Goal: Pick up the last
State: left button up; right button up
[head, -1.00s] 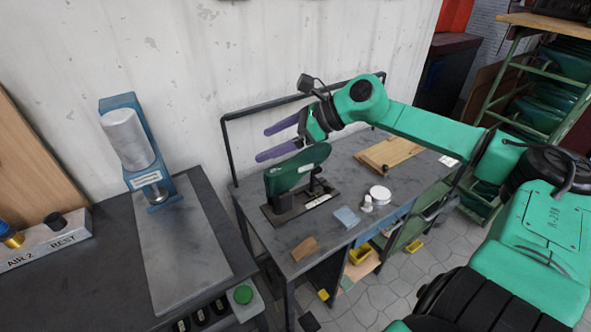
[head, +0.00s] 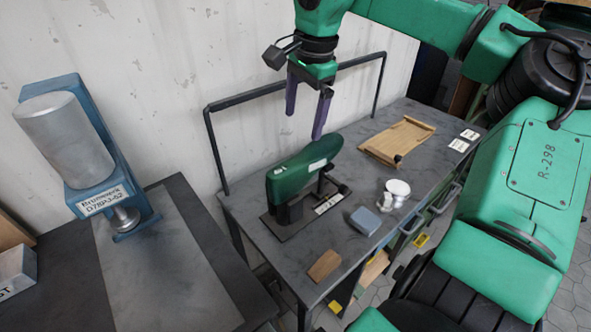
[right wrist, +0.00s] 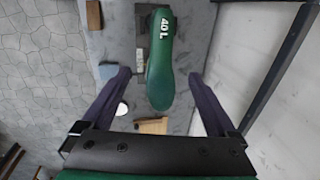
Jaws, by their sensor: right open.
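The green last (head: 303,170) stands on a dark holder on the grey bench, its long axis slanting up to the right. In the right wrist view the last (right wrist: 159,62) shows "40 L" in white and lies lengthwise between the fingers, with gaps on both sides. My right gripper (head: 304,126) is open and empty, with its purple fingers pointing down above the last. The last's lower parts are partly hidden by the holder. My left gripper is not in view.
On the bench (head: 235,203) are a wooden tray (head: 397,141), a white round item (head: 397,187), a blue-grey block (head: 365,221) and a brown block (head: 324,265). A black rail (head: 290,86) runs behind. A blue press (head: 85,160) stands left on another table.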

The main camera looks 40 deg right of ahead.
aim_at(293, 164)
jog(key=w+f, duration=0.1)
jog(key=f, duration=0.3)
jog(key=w+f+p, duration=0.1)
jog(key=f, duration=0.4)
jog(key=f+p, duration=0.1)
jog(key=f, duration=0.4)
jog(key=shift+w+a+f, duration=0.1)
jog(key=shift+w+a, duration=0.15)
jog(key=shift+w, duration=0.15)
jog(key=shift+f, duration=0.2)
jog(key=shift+r, duration=0.1)
jog(key=c, duration=1.4)
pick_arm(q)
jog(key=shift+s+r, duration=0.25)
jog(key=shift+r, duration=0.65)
pick_arm(e)
jog(key=shift+w+r, duration=0.1)
notch_tip(293, 164, up, 20)
jog(key=shift+f, duration=0.1)
grip_shut()
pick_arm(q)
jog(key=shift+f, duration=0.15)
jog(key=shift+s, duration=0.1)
